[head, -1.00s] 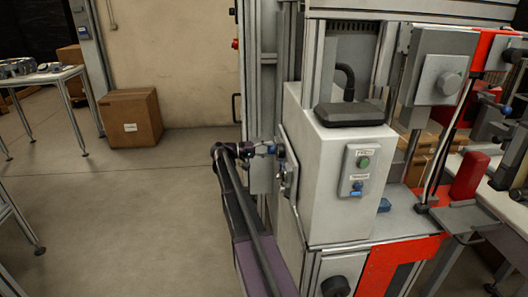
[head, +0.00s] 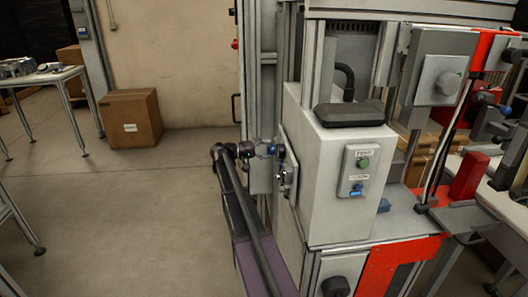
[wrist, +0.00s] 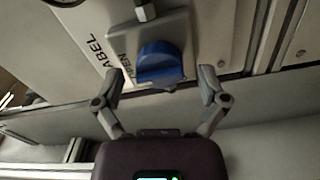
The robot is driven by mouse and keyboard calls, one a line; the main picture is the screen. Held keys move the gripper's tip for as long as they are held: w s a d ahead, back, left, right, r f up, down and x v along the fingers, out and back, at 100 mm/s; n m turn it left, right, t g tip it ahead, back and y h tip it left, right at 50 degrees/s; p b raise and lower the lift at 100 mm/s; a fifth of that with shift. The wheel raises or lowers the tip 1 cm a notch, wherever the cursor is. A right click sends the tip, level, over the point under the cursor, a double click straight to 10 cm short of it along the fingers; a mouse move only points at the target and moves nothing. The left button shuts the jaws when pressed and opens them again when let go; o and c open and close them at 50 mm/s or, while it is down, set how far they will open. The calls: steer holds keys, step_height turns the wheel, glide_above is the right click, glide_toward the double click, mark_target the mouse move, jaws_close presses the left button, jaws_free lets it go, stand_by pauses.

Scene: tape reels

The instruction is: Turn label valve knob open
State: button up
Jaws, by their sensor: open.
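The blue valve knob (wrist: 161,64) shows in the wrist view on a grey fitting on a pale panel (wrist: 90,15). The panel carries the printed words LABEL and OPEN, to the left of the knob. My gripper (wrist: 160,78) is open, with one fingertip on each side of the knob. Gaps show between the fingertips and the knob, and nothing is held. In the head view my gripper (head: 261,149) is at the left side of the machine, where the knob is too small to make out clearly.
The grey machine cabinet (head: 320,190) stands right of my arm, with a button box (head: 356,172) on its front. A metal frame rail (wrist: 277,35) runs right of the knob. Floor at left is open, with a cardboard box (head: 131,118) by the wall.

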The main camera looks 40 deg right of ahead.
steer(key=shift+a, duration=0.15)
steer(key=v, duration=1.1)
steer(key=shift+w+a, duration=0.3)
stand_by(0.4)
steer(key=s+a+f+n+t+y, duration=0.65)
steer(key=s+a+f, duration=0.7)
steer(key=a, duration=0.25)
steer(key=s+a+f+n+t+y, duration=0.15)
steer(key=s+a+y, duration=0.3)
steer(key=a, duration=0.45)
steer(key=s+a+f+n+t+y, duration=0.1)
steer(key=s+a+f+y, duration=0.25)
steer(key=s+a, duration=0.4)
step_height(320, 180, up, 24)
steer(key=w+a+p, duration=0.1)
steer(key=p, duration=2.3)
steer(key=shift+w+a+y, duration=0.3)
steer(key=shift+w+y, duration=0.1)
steer(key=shift+y, duration=0.05)
steer(key=shift+r+p, duration=0.2)
steer(key=shift+p, duration=0.1)
